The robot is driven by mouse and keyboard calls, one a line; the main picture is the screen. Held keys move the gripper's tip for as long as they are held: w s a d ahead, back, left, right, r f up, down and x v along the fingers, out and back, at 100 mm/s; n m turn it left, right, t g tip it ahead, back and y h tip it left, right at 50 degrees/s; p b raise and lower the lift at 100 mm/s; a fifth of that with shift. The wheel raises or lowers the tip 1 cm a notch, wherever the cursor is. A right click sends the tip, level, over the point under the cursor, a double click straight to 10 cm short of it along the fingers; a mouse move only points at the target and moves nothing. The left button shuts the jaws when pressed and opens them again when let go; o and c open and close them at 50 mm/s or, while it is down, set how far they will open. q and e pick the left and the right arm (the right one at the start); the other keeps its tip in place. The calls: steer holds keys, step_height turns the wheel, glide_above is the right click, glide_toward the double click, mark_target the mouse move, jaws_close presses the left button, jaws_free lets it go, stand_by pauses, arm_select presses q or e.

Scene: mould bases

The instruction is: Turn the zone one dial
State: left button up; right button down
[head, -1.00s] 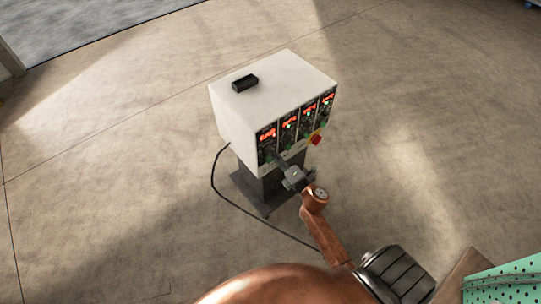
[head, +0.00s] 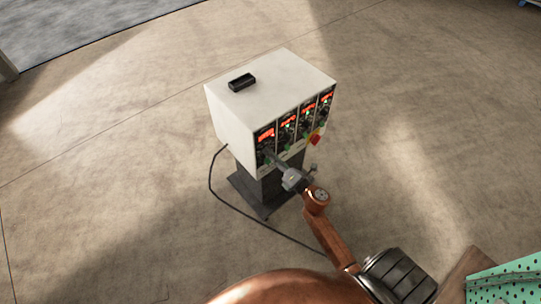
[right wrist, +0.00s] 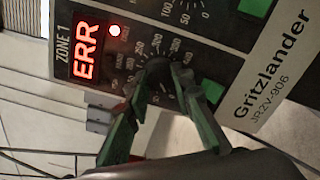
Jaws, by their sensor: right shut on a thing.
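The white controller box (head: 262,85) has several zone panels on its front, each with a red display. The zone one panel is the leftmost in the head view, with its lit display (head: 266,135). In the right wrist view the zone one display (right wrist: 86,52) reads ERR, turned sideways, beside a lit white lamp (right wrist: 115,30). The zone one dial (right wrist: 166,72), dark with a numbered scale around it, sits between the fingertips. My right gripper (head: 268,156) is shut on it; its green-sided fingers (right wrist: 167,78) partly hide the dial and scale. My left gripper is out of view.
A black block (head: 242,82) lies on top of the box. A dark stand (head: 262,188) holds the box, and a black cable (head: 213,200) trails on the floor. A green perforated piece (head: 505,282) is at lower right.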

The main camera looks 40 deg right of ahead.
steer(key=c, duration=1.7)
jaws_free()
steer(key=s, duration=0.8)
steer(key=s+d, duration=0.1)
steer(key=s, duration=0.3)
steer(key=shift+f, duration=0.1)
